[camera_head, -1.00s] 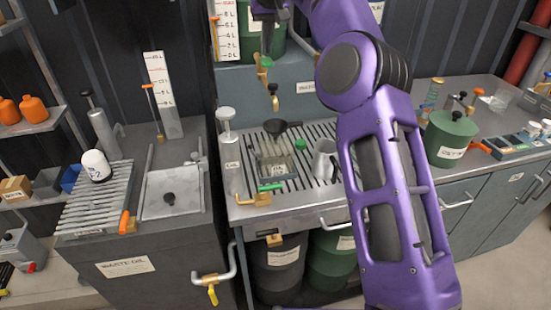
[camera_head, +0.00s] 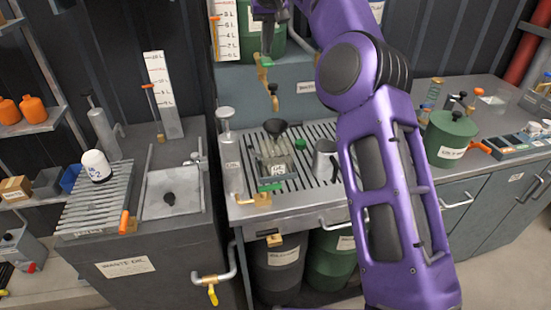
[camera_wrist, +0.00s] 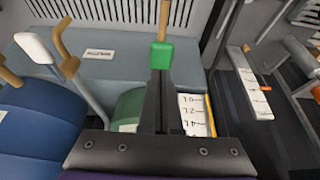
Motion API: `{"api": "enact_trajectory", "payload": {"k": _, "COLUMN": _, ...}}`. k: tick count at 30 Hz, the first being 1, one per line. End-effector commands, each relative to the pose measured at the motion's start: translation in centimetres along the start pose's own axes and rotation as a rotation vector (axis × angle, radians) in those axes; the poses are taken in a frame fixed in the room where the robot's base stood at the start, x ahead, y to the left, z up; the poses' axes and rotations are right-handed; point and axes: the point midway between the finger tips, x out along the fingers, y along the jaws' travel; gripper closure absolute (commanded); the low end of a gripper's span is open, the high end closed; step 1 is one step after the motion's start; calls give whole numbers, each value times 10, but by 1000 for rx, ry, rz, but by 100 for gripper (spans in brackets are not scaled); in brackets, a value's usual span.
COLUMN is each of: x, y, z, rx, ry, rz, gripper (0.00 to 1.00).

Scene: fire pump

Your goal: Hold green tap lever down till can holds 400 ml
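The green tap lever (camera_wrist: 161,54) shows in the wrist view just beyond my gripper tips, with a brass stem behind it. My gripper (camera_wrist: 161,75) is shut, its dark fingers side by side; they overlap the lever's near edge, and I cannot tell whether they press on it. In the head view my gripper (camera_head: 269,14) is at the top, above the brass tap (camera_head: 266,72). Below the tap, a small clear can (camera_head: 276,160) with a white label stands on the slatted drain tray (camera_head: 312,175), with a black funnel (camera_head: 274,127) at its top. Its liquid level is unreadable.
A grey metal jug (camera_head: 325,160) stands right of the can. A green drum (camera_head: 262,40) with a white scale (camera_head: 227,30) stands behind the tap. A green canister (camera_head: 449,138) is on the right bench. My purple arm covers part of the tray.

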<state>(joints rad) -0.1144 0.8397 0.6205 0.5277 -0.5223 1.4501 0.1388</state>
Motion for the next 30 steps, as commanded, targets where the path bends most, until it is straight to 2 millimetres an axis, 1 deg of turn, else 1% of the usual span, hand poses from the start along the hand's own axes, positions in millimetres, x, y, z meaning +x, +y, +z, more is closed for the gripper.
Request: {"api": "enact_trajectory", "payload": {"k": 30, "x": 28, "y": 0, "z": 12, "rx": 0, "ry": -1, "rz": 0, "gripper": 100}}
